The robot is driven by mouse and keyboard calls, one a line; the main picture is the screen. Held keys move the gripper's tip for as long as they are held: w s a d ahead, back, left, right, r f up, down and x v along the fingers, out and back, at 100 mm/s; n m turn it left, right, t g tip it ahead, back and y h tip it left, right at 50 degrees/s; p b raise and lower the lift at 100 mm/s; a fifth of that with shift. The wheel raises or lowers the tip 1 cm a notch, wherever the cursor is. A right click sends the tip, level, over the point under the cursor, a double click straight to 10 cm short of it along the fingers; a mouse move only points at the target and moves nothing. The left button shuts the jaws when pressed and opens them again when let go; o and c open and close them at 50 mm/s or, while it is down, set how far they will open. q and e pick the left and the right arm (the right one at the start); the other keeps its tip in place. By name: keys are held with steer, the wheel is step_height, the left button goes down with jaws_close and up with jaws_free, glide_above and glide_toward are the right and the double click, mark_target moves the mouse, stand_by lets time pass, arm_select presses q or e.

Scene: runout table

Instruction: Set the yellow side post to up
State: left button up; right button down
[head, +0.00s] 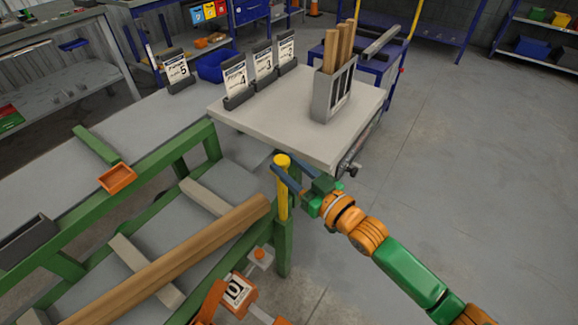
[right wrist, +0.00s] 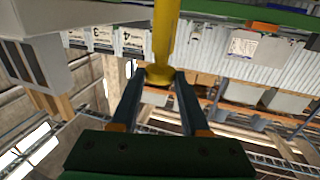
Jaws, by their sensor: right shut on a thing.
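The yellow side post (head: 283,195) stands upright at the end of the green runout table frame (head: 170,152), with its rounded cap above the rail. My right gripper (head: 282,164) reaches in from the right, its two blue fingers around the post just below the cap. In the right wrist view the yellow post (right wrist: 165,35) runs down between the fingertips (right wrist: 160,74), which are shut on it at its wider end. The post's lower end is partly hidden by the green frame. My left gripper is not in view.
A wooden log (head: 185,260) lies on the runout table beside the post. An orange numbered part (head: 238,290) is below the post. A pale table (head: 290,125) with number cards and a grey holder (head: 334,92) of wooden sticks stands behind. Floor at right is clear.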

arm_select(q)
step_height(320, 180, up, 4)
steer(key=p, duration=0.2)
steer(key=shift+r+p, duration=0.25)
steer(key=shift+p, duration=0.05)
arm_select(e)
step_height(320, 180, up, 5)
steer(key=shift+f, duration=0.1)
steer(key=shift+c, duration=1.9)
jaws_free()
arm_select(q)
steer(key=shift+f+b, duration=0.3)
steer(key=shift+b, duration=0.05)
arm_select(e)
steer(key=v, duration=0.7)
